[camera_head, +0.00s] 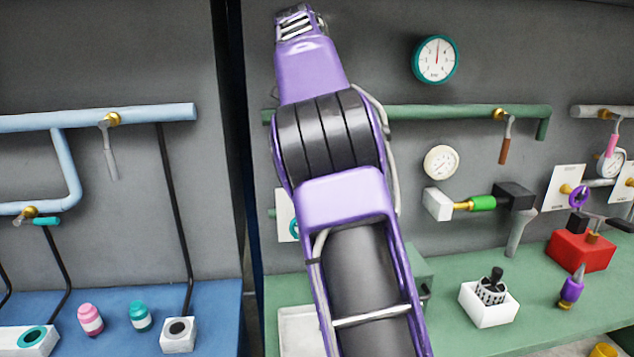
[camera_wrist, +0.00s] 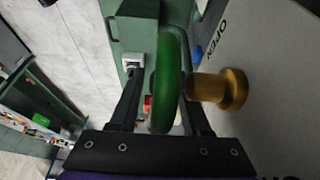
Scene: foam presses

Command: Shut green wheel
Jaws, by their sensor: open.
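The green wheel (camera_wrist: 171,80) shows edge-on in the wrist view, near the middle. It sits on a brass stem (camera_wrist: 232,90) that comes out of a pale plate (camera_wrist: 275,85) on the right. Lettering that seems to read OPEN is at the plate's top. My gripper (camera_wrist: 160,92) is open, with one dark finger on each side of the wheel's rim. I cannot tell whether either finger touches it. In the head view my purple arm hides the gripper. A pale plate (camera_head: 284,210) with a teal ring shows partly beside the arm; I cannot tell whether it is this wheel.
Green pipe (camera_head: 440,112) and a teal-rimmed gauge (camera_head: 435,59) are on the wall to the right. The blue bench (camera_head: 215,320) is at the left.

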